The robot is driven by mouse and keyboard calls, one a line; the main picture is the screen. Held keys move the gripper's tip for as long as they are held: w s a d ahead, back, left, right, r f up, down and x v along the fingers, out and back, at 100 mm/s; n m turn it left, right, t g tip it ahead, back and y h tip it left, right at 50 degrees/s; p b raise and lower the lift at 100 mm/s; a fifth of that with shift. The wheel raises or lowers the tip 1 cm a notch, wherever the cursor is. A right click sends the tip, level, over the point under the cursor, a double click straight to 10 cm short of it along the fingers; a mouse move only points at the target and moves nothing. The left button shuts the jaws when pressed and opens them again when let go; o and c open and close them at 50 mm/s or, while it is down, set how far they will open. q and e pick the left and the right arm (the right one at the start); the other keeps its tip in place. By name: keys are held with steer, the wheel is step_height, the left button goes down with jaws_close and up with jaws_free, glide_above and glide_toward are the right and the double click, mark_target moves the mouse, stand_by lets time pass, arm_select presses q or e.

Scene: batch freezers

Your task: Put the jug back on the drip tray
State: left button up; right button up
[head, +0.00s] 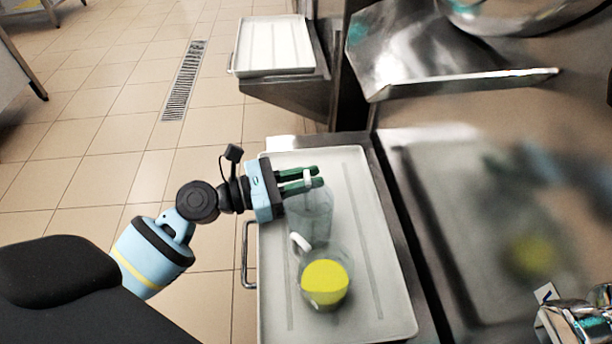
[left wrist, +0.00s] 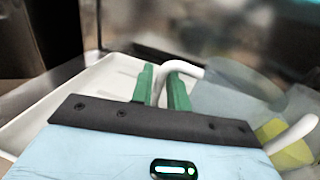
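A clear jug (head: 312,217) with a white handle is over the pale drip tray (head: 340,159) in the head view. My left gripper (head: 318,178) has its green fingers closed on either side of that handle. In the left wrist view the white handle (left wrist: 183,67) passes between the fingers (left wrist: 165,88), and the clear body (left wrist: 222,100) is at the right. I cannot tell whether the jug's base touches the tray. A second clear jug with yellow contents (head: 325,281) stands on the tray nearer to me. My right gripper is not in view.
A steel freezer front (head: 490,190) rises along the right and mirrors the tray. Another white tray (head: 273,45) on a ledge is farther back. A steel chute (head: 420,55) juts out at the top. Tiled floor (head: 110,110) with a drain grate (head: 185,80) lies left.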

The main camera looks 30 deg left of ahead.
arm_select(q)
steer(key=shift+o, duration=1.3)
steer(key=shift+r, duration=0.15)
steer(key=v, duration=1.2)
steer(key=shift+p, duration=0.45)
steer(key=shift+r, duration=0.1)
